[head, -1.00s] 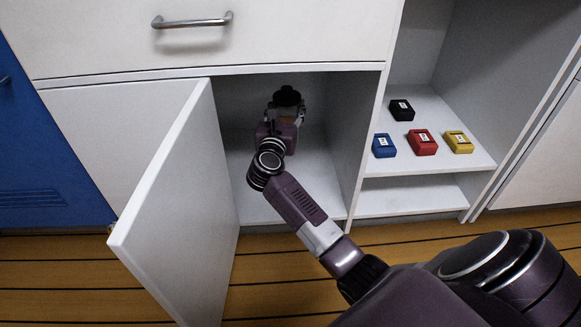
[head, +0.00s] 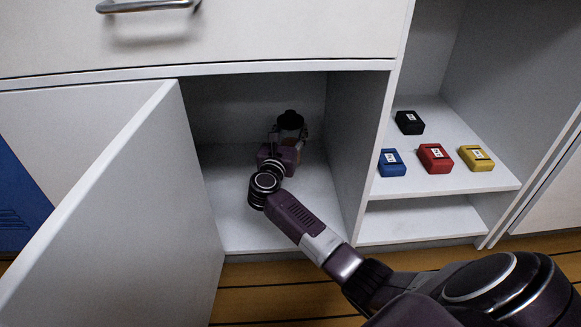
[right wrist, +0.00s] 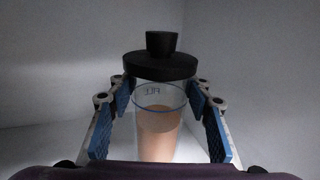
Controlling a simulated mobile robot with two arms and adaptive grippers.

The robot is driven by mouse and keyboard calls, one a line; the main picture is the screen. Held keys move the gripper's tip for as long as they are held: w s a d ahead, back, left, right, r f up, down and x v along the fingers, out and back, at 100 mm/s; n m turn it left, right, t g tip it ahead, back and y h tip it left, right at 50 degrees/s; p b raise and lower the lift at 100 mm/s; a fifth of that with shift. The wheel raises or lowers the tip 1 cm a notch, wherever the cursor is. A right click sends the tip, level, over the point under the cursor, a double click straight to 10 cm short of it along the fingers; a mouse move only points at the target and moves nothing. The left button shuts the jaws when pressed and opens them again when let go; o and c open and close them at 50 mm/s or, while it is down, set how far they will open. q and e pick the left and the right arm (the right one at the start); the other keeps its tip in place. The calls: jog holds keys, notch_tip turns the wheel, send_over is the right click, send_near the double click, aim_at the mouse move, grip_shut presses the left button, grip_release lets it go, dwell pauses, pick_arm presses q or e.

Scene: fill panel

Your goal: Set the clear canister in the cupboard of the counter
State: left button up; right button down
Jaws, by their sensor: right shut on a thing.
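The clear canister (right wrist: 158,125) has a black lid with a knob and brownish contents. It stands upright between the blue-padded fingers of my right gripper (right wrist: 160,115) in the right wrist view. In the head view the canister (head: 291,122) is inside the open cupboard (head: 225,220), with its lower part hidden by my gripper. My right gripper (head: 288,140) is shut on it. I cannot tell whether its base touches the cupboard floor. My left gripper is not in view.
The cupboard door (head: 130,210) stands open at the left. A drawer with a metal handle (head: 148,5) is above. To the right, an open shelf (head: 450,125) holds black, blue, red and yellow boxes. The cupboard floor around the canister looks clear.

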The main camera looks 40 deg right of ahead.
notch_tip(320, 180, down, 10)
jog(key=b, duration=0.6)
jog(key=shift+r, duration=0.1)
jog(key=c, duration=1)
grip_release()
jog(key=shift+f, duration=0.2)
